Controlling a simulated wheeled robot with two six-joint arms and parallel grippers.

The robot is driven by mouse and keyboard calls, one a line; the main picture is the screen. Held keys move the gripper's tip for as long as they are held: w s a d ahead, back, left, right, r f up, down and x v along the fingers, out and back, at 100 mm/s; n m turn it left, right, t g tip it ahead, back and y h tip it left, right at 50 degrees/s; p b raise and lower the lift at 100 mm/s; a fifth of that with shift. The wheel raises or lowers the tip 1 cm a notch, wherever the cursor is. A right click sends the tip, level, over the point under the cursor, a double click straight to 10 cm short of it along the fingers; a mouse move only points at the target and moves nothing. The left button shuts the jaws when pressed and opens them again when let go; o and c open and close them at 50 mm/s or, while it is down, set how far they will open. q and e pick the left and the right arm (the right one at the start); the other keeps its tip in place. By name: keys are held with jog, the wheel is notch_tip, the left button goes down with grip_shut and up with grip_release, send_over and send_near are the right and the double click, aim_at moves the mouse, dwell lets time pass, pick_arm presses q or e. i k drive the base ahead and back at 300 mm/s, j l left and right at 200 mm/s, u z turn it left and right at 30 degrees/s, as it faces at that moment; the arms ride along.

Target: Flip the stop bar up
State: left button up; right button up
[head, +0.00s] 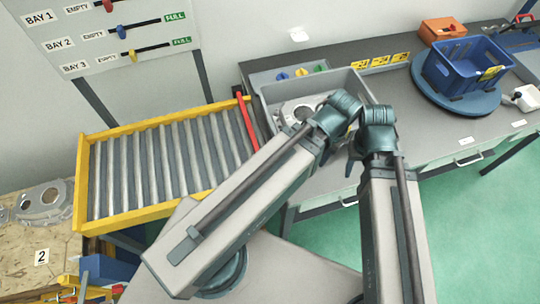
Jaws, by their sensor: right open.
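The red stop bar (246,124) runs along the right end of the roller conveyor (165,165), beside the grey tray. I cannot tell from this angle whether it is raised or lowered. My left arm reaches across the view from the lower left, and its wrist is over the grey tray; its fingers are mostly hidden. My right gripper (352,158) is open at the end of the right arm, near the tray's right front corner and close to the left wrist. Both grippers are apart from the stop bar.
A grey tray (270,97) holding a metal casting (297,110) stands right of the conveyor. A blue crate (447,72) sits on a round blue base on the bench. A board with sliders (110,35) hangs behind the conveyor. A wooden surface with castings (42,203) is at left.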

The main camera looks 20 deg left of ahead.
aim_at(252, 136)
jog(key=k+u, duration=0.1)
jog(key=u, duration=0.75)
